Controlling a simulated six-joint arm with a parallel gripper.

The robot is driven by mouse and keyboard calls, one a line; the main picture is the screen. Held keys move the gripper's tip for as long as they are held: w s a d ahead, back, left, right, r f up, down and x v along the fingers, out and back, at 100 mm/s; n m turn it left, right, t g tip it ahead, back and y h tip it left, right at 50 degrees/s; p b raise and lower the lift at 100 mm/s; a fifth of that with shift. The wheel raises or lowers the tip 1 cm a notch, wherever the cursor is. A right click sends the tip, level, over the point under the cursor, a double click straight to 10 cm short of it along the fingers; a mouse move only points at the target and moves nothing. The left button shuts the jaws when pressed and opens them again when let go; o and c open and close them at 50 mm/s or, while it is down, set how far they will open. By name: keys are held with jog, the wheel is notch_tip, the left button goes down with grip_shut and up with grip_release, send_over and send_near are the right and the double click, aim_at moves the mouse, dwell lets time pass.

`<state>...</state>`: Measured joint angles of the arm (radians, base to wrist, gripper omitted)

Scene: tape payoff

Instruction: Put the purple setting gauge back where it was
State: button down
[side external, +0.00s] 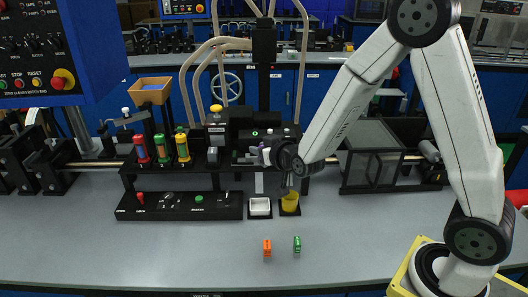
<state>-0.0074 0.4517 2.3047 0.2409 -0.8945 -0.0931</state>
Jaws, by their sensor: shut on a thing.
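My gripper (287,181) points down at the middle of the bench, just above a small yellow cup-like block (290,201) on a dark base. Its jaws are small and dark in this view. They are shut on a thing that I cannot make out. No purple setting gauge can be clearly picked out; the jaws and the wrist hide that spot. A small orange block (267,248) and a small green block (297,244) stand apart on the grey bench in front.
A white tray (260,206) sits left of the yellow block. A black control panel (180,205) and a rack with red, green and yellow cylinders (163,148) stand further left. The front bench (160,255) is mostly clear.

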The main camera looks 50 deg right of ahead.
jog(key=w+d+r+m+g+h, duration=0.1)
jog(key=w+d+m+g+h, duration=0.1)
jog(key=w, duration=0.4)
jog(key=w+d+r+m+g+h, duration=0.2)
jog(key=w+m+h, duration=0.2)
jog(key=w+h, duration=0.1)
jog(key=shift+w+d+m+h, duration=0.2)
jog(key=shift+w+m+h, duration=0.15)
jog(key=shift+w, duration=0.45)
jog(key=shift+f, duration=0.1)
jog(key=shift+f, duration=4.75)
jog(key=shift+c, duration=2.2)
grip_release()
